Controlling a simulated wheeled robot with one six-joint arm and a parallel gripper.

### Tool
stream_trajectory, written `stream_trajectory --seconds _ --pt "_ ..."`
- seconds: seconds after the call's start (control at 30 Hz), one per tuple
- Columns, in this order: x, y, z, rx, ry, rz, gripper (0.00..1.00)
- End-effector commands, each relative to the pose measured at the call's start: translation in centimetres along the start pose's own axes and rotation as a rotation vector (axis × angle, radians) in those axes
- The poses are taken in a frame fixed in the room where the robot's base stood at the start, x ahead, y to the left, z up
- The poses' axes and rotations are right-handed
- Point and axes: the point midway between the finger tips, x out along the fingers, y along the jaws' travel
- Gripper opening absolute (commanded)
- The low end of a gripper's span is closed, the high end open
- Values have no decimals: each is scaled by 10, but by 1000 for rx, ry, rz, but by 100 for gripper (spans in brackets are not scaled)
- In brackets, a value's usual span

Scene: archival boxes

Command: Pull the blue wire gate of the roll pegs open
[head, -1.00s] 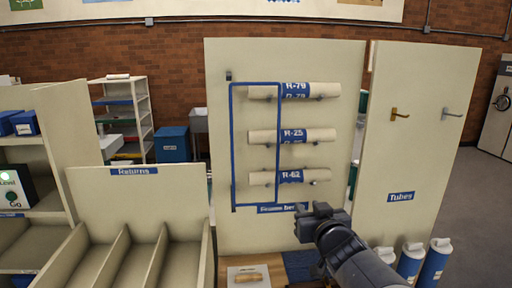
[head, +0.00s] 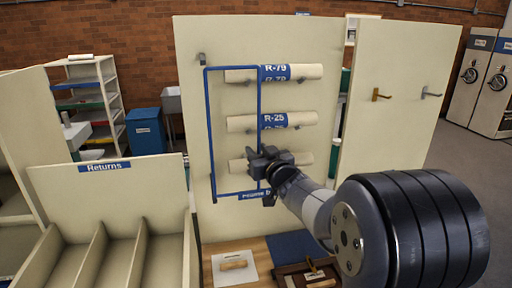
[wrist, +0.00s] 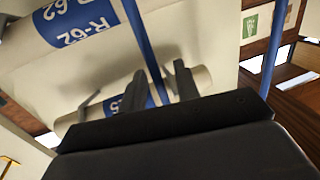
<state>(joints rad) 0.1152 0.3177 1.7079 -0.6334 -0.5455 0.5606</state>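The blue wire gate (head: 206,130) is a tall rectangular frame standing in front of the left part of the rolls on a cream panel. Its right upright (head: 259,105) runs down to my gripper (head: 262,154). In the wrist view the blue upright (wrist: 143,42) passes between my two dark fingers (wrist: 160,85), which look apart, with space beside the wire. Three rolls with blue labels lie on pegs: R-79 (head: 305,72), R-25 (head: 300,119) and a lowest one (head: 305,158), whose label my gripper hides. The wrist view shows the R-62 label (wrist: 92,32).
Two hooks (head: 380,95) are on the panel to the right. The Returns bin (head: 60,180) with dividers stands at the left. A wooden surface (head: 243,247) with a white card (head: 232,268) and a dark tray (head: 292,270) lies below the rolls.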

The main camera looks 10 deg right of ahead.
Motion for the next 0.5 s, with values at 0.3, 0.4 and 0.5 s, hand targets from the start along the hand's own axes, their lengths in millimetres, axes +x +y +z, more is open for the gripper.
stream_trajectory --seconds 0.3,0.4,0.5 --pt "16 0 0 1 1 1 31" --pt "16 0 0 0 0 1 31" --pt "16 0 0 0 0 1 31"
